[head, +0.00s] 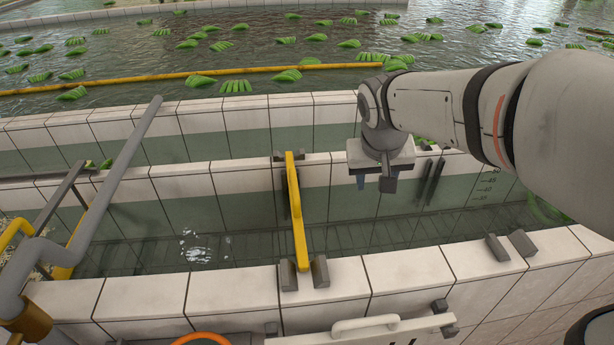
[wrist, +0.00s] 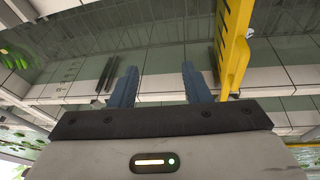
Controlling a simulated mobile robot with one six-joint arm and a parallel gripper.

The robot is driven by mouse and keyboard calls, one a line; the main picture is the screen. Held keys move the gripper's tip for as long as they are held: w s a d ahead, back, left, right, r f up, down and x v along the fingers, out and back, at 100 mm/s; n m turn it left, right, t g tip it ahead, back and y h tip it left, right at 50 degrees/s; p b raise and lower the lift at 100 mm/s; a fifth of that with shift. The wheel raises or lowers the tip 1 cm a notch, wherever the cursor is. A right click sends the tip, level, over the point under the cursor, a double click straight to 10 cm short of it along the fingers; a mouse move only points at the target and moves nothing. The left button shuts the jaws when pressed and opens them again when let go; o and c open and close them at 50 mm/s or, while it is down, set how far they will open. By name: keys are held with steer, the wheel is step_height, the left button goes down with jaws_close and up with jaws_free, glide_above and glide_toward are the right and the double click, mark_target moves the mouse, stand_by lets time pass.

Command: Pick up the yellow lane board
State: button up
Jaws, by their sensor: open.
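The yellow lane board (head: 297,215) stands on edge across the tiled channel in the head view. Its near end sits between two dark grey brackets on the front wall, and its far end reaches the divider wall. It also shows in the wrist view (wrist: 235,50), at the upper right. My gripper (head: 374,184) is to the right of the board, above the channel, with its fingers pointing down. In the wrist view its two blue fingers (wrist: 154,85) are apart with nothing between them. The board is outside the fingers, to their right.
Empty grey bracket pairs stand on the front wall (head: 511,246) and divider (head: 429,182) to the right. A grey pipe (head: 120,165) rises at the left. A white panel with a handle (head: 365,325) is in front.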

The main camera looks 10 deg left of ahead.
steer(key=w+a+f+b, duration=0.1)
steer(key=w+a+f, duration=0.2)
steer(key=w+a, duration=0.5)
steer(key=n+t+b, duration=0.1)
steer(key=n, duration=0.1)
glide_toward(293, 183)
step_height(293, 183, down, 2)
steer(key=x, duration=0.3)
steer(key=p+x, duration=0.1)
steer(key=x, duration=0.2)
steer(key=shift+w+d+f, duration=0.1)
steer(key=shift+w+f, duration=0.05)
steer(key=shift+w, duration=0.4)
steer(key=shift+w+f, duration=0.2)
steer(key=shift+f, duration=0.2)
steer(key=shift+f+b, duration=0.25)
steer(key=shift+b, duration=0.1)
jaws_close()
steer(key=shift+r, duration=0.1)
